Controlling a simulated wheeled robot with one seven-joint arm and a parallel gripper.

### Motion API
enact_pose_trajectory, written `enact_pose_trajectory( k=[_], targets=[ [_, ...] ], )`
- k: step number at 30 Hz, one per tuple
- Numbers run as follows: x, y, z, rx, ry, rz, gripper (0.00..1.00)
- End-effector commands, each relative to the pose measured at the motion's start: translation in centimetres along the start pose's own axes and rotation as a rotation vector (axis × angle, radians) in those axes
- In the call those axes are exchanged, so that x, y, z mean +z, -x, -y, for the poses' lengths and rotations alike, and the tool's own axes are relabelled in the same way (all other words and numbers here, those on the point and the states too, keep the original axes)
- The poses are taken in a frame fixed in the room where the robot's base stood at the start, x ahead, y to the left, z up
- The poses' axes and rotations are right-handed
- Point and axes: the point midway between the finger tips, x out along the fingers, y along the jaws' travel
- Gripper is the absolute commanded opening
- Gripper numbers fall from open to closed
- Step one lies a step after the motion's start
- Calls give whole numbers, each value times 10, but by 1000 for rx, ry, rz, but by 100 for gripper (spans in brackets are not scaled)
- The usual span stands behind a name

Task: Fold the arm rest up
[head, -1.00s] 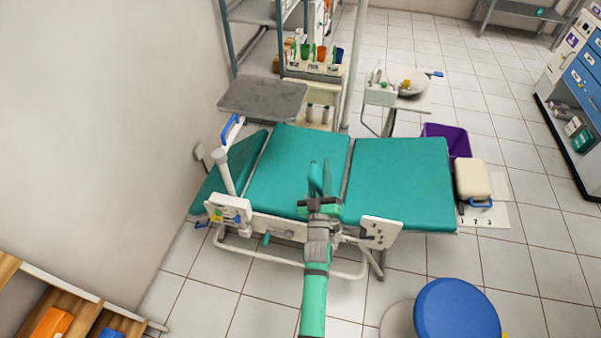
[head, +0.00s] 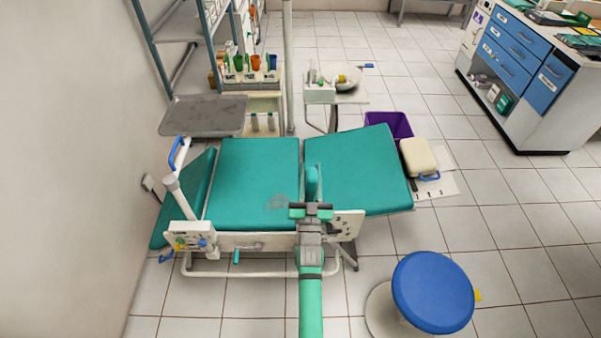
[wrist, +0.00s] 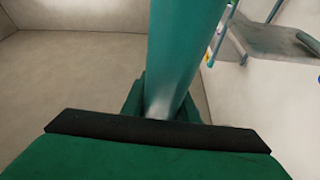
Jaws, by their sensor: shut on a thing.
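The arm rest (head: 312,182) looks like a narrow teal padded bar, standing roughly upright at the near edge of the treatment chair (head: 252,180). In the wrist view a smooth teal bar, which I take to be the arm rest (wrist: 183,55), rises from between the dark green fingers. My gripper (head: 312,208) is shut on it, at its lower part. My wrist hides the arm rest's base and hinge in the head view. The chair's right-hand section (head: 360,172) sits at an angle to the flat middle section.
A white panel (head: 347,225) is just right of my gripper. A white post with a control box (head: 190,240) stands at the chair's left end. A blue stool (head: 432,292) is near on the right. A grey tray (head: 203,116) hangs behind the chair. Floor at front left is clear.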

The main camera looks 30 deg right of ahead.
Motion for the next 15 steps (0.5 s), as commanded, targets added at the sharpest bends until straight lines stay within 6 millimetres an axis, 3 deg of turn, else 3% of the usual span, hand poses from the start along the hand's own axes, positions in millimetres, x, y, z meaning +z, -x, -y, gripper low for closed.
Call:
enact_pose_trajectory(
  k=[12, 13, 15],
  targets=[
    [5, 2, -9, 14, -12, 12, 0],
    [5, 2, -9, 14, -12, 12, 31],
    [5, 2, -8, 12, -12, 11, 45]
  ],
)
